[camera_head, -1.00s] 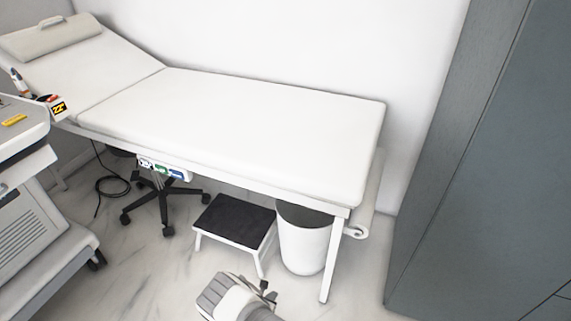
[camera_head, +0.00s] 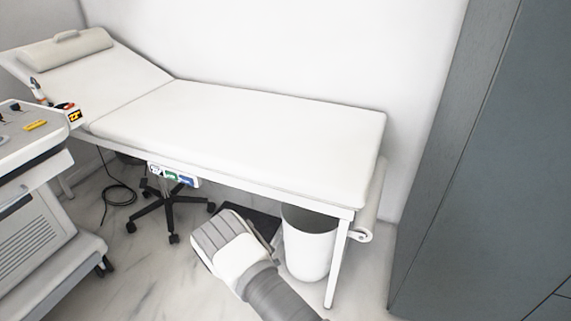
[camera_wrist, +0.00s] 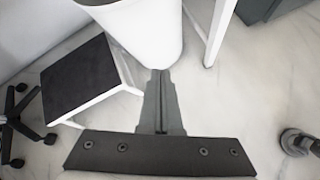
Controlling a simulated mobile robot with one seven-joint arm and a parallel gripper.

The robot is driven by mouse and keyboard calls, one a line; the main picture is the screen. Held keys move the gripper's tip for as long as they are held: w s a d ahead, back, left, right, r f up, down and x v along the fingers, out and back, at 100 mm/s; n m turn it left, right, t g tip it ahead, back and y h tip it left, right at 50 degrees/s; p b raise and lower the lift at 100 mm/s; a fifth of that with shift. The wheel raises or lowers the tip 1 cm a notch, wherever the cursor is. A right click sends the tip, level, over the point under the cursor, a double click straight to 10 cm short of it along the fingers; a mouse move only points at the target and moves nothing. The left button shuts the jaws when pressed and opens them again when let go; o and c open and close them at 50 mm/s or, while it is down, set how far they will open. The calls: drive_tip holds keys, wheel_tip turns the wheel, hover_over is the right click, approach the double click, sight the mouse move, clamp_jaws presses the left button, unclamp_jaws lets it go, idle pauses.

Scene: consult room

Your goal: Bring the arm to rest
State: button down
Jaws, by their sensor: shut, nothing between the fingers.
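My gripper (camera_wrist: 158,75) shows in the wrist view with its fingers together and nothing between them. Its tips overlap the lower edge of the white bin in that picture; I cannot tell how far apart they are. In the head view my arm (camera_head: 250,262) rises from the bottom edge, in front of the step stool. The gripper's fingers are hidden there behind the arm.
A white exam couch (camera_head: 240,135) stands along the wall. Below it are a white bin (camera_head: 309,245), a dark-topped step stool (camera_head: 262,224) and a wheeled base (camera_head: 170,208). A machine cart (camera_head: 35,235) stands left, a grey cabinet (camera_head: 490,180) right.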

drive_tip(key=d+r+m+g, duration=0.1)
drive_tip(key=d+r+m, duration=0.25)
drive_tip(key=r, duration=0.55)
drive_tip(key=d+r+m+g, duration=0.1)
drive_tip(key=d+r+m, duration=0.25)
drive_tip(key=r, duration=0.65)
drive_tip(key=d+r+m+g, duration=0.1)
drive_tip(key=d+r+m, duration=0.25)
drive_tip(key=r, duration=0.55)
drive_tip(key=s+d+r+m+g+y, duration=0.1)
drive_tip(key=s+d+r+m, duration=0.3)
drive_tip(key=s+r, duration=0.5)
drive_tip(key=s+d+r+m+y, duration=0.1)
drive_tip(key=s+d+r+m, duration=0.35)
drive_tip(key=s+r, duration=0.4)
drive_tip(key=s+a+r+m+t+y, duration=0.1)
drive_tip(key=s+r+m+t+y, duration=0.3)
drive_tip(key=s, duration=1)
wheel_tip(320, 180, up, 26)
drive_tip(key=m+g+p, duration=0.1)
drive_tip(key=g+p, duration=0.1)
drive_tip(key=p, duration=2.2)
drive_tip(key=shift+s, duration=0.25)
drive_tip(key=shift+a, duration=0.1)
